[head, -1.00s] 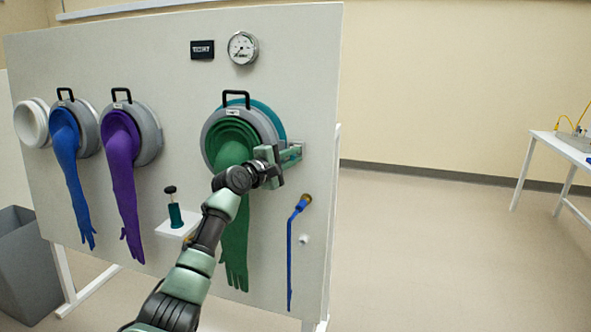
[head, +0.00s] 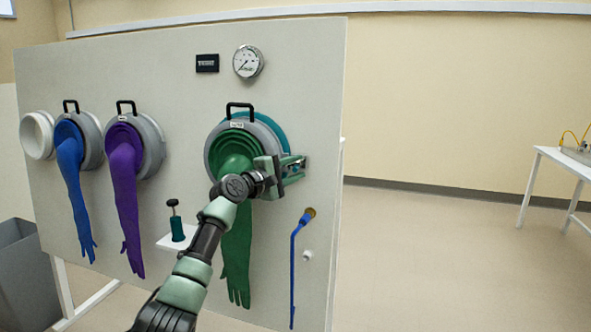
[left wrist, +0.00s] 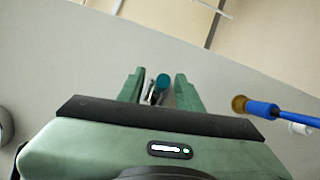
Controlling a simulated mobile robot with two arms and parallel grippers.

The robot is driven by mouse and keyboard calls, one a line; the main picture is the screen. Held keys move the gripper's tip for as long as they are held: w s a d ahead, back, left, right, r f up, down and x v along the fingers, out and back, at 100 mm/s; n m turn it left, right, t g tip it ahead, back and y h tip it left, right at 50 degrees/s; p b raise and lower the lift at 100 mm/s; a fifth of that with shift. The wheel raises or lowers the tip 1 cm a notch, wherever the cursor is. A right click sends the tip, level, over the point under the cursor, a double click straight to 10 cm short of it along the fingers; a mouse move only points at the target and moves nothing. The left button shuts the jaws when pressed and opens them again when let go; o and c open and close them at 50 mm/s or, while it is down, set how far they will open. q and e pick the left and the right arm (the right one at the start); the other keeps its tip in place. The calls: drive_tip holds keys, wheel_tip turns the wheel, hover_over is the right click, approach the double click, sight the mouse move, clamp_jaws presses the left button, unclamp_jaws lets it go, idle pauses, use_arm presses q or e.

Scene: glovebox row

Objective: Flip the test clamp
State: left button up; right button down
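My left gripper (head: 292,168) is at the right rim of the green glove's port (head: 212,138), in front of the panel. In the left wrist view its two green fingers (left wrist: 160,90) stand apart. A small metal part with a round teal end (left wrist: 163,81) shows between them, apparently the test clamp. I cannot tell whether the fingers touch it. In the head view the gripper hides this part. The green glove (head: 237,262) hangs from the port, partly behind my left arm. My right gripper is not in view.
A blue wand (head: 293,270) hangs at lower right; its brass fitting (left wrist: 239,104) is right of my fingers. A teal plunger (head: 177,228) stands on a white shelf. Blue (head: 76,205) and purple (head: 126,210) gloves hang left. A gauge (head: 248,62) is above. Floor right of the panel is clear.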

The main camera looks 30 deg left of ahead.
use_arm(q)
drive_tip(key=shift+s, duration=0.1)
drive_tip(key=s+a+b, duration=0.1)
drive_tip(key=s+b, duration=0.1)
drive_tip(key=s, duration=0.5)
drive_tip(key=shift+s+a, duration=0.15)
drive_tip(key=shift+s, duration=0.15)
idle(0.5)
